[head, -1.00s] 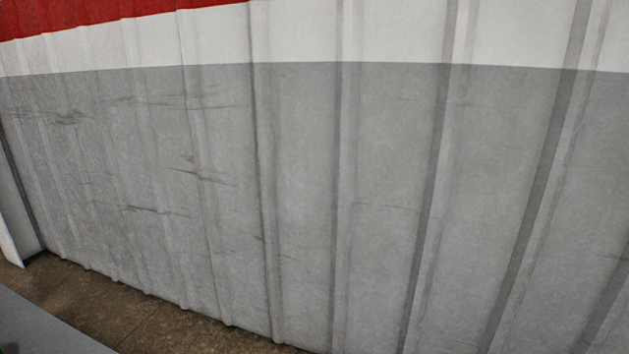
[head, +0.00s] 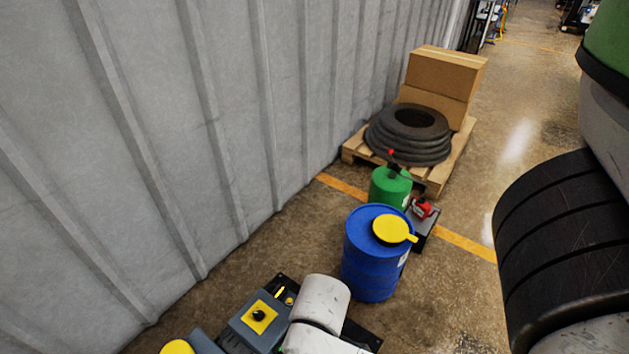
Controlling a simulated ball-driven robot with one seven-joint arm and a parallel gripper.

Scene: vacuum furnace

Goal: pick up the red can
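A small red object (head: 421,208), which looks like the red can, sits on a low dark box or stand (head: 424,231) behind and to the right of a blue drum. It is small in the head view and its lower part is hard to make out. My gripper is not in view, so I cannot see whether it is open or shut.
A blue drum (head: 372,270) with a yellow lid stands in front of a green cylinder (head: 388,190). Behind are a pallet (head: 435,180) with a black hose coil (head: 408,135) and cardboard boxes (head: 443,75). A grey ribbed wall (head: 150,130) runs along the left.

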